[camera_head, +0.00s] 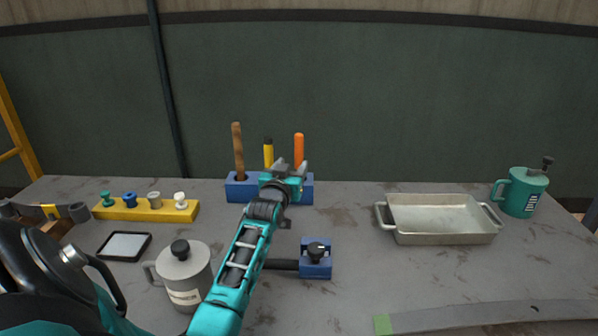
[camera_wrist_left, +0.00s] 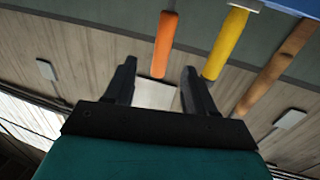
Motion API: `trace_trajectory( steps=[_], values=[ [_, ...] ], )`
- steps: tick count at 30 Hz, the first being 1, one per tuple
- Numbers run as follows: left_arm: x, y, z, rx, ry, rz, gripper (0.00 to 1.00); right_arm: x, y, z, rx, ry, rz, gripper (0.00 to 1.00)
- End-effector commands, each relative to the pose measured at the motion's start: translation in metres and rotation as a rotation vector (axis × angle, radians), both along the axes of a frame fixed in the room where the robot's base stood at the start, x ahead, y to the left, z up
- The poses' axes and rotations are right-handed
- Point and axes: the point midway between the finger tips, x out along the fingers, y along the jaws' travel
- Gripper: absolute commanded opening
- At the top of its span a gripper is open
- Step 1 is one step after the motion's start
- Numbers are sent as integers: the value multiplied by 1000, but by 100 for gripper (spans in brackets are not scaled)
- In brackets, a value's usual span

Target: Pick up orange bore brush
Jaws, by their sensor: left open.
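The orange bore brush (camera_head: 299,147) stands upright at the right of a blue block rack (camera_head: 240,187) at the back of the table; only its orange handle shows. In the left wrist view the orange handle (camera_wrist_left: 165,45) lies ahead of the gap between the fingers, apart from them. My left gripper (camera_head: 291,167) is open and empty, in front of the rack and overlapping its middle in the head view. The fingers also show in the left wrist view (camera_wrist_left: 157,88). My right gripper is not in view.
A yellow handle (camera_head: 268,153) and a wooden handle (camera_head: 238,150) stand in the same rack. A metal tray (camera_head: 440,238), a teal can (camera_head: 521,192), a grey can (camera_head: 183,274), a yellow rack (camera_head: 146,211) and a blue clamp-like block (camera_head: 316,262) stand around.

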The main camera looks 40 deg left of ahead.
Motion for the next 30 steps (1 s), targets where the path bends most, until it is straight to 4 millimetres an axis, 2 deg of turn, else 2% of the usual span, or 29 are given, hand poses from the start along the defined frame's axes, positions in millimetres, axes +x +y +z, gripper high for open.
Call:
trace_trajectory(
  steps=[1,6,14,22,30],
  values=[
    [8,4,-6,1,-2,0,55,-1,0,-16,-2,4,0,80],
    [28,15,-5,0,-1,1,55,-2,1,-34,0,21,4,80],
    [39,20,-1,0,1,0,55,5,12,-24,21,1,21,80],
    [60,36,-3,-1,-3,1,55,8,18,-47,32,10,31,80],
    [80,46,0,0,1,0,55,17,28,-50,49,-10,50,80]
  ],
)
